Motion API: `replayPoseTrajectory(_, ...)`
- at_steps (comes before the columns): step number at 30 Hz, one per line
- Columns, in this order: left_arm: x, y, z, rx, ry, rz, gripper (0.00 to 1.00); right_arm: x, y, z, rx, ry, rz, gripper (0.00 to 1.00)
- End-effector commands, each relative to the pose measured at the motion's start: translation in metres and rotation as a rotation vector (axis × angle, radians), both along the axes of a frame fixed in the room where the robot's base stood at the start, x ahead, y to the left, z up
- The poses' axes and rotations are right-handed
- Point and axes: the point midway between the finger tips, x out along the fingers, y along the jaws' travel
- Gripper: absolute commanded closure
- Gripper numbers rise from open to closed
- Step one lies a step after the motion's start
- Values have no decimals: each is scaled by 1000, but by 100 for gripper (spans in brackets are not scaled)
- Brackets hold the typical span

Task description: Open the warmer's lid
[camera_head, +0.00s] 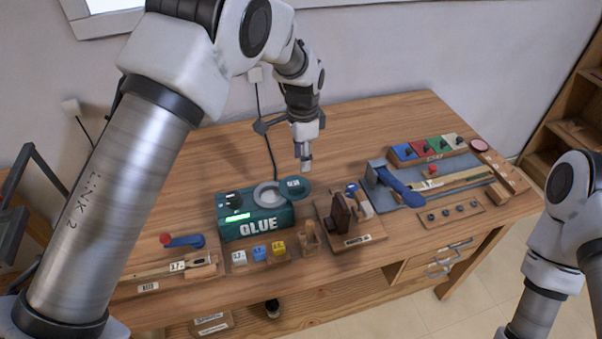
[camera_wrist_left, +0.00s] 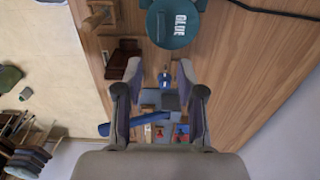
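The warmer (camera_head: 256,226) is a teal box marked GLUE on the wooden bench, with a lit green display. Its round pot opening (camera_head: 268,196) is uncovered, with a pale rim. The round teal lid (camera_head: 294,188) sits to the right of the opening, swung aside; it also shows at the top of the left wrist view (camera_wrist_left: 172,26). My left gripper (camera_head: 305,163) is above the bench, behind and slightly right of the lid, apart from it. In the left wrist view its fingers (camera_wrist_left: 158,75) are spread with nothing held. My right gripper is outside the frames.
Several small labelled cubes (camera_head: 260,252) stand in front of the warmer. A wooden stand (camera_head: 341,219) is to its right, then a blue tool (camera_head: 398,187) on a grey mat. A cable (camera_head: 267,130) runs behind the warmer. The back of the bench is mostly clear.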

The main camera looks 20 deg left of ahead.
Motion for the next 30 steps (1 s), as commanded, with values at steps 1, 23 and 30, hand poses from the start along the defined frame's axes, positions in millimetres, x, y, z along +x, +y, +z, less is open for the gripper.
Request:
replayPoseTrajectory(1, 1, 0, 9, 0, -2, 0, 61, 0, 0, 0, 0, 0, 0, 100)
replayPoseTrajectory(23, -13, 19, -32, -3, 1, 2, 61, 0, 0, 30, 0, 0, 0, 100)
replayPoseTrajectory(30, -13, 19, -77, -3, 1, 1, 61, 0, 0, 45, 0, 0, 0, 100)
